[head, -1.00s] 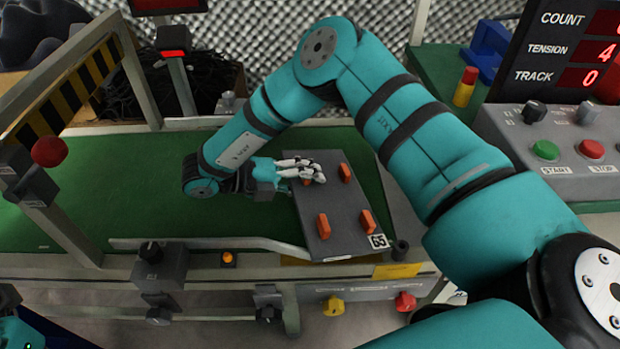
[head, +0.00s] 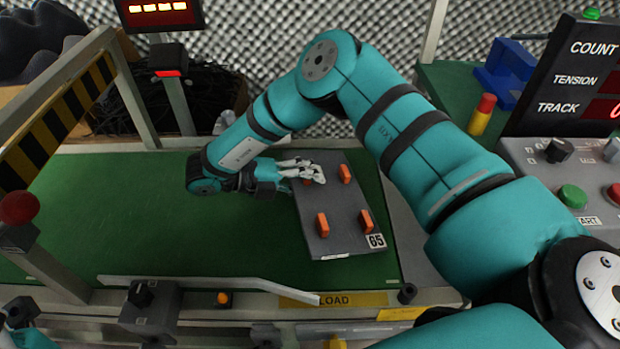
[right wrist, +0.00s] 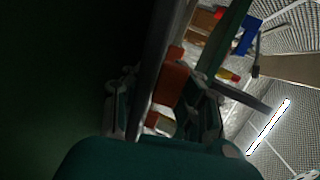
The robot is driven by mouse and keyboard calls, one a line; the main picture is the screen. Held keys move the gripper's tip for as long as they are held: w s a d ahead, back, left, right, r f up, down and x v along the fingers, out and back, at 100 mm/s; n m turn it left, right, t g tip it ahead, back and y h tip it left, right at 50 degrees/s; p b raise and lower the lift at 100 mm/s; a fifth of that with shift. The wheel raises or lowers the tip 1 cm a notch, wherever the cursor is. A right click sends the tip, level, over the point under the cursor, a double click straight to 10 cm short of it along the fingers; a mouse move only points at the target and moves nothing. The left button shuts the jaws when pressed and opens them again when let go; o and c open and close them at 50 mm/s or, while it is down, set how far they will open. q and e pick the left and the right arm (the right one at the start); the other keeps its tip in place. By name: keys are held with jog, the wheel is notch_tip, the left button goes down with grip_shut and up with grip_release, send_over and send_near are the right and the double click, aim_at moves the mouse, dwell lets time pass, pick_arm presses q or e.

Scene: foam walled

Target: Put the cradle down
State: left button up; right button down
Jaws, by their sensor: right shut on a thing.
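The cradle (head: 338,218) is a flat grey plate with several upright orange blocks and a label reading 65. In the head view it is over the right end of the green belt (head: 110,210). My right gripper (head: 318,175) reaches in from the left and is shut on the cradle near its upper left block, which its fingers partly hide. In the right wrist view the plate (right wrist: 158,65) shows edge-on, with an orange block (right wrist: 170,78) between the fingers. I cannot tell whether its underside touches the belt.
A metal guide rail (head: 200,282) runs along the belt's front edge, above a yellow LOAD strip (head: 350,299). A striped gate (head: 60,125) stands at the left. A button console (head: 570,175) is at the right. The belt left of my gripper is clear.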

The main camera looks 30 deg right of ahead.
jog(key=c, duration=0.9)
grip_release()
jog(key=shift+c, duration=0.2)
jog(key=v, duration=0.7)
jog(key=shift+a+r, duration=0.15)
jog(key=shift+a, duration=0.1)
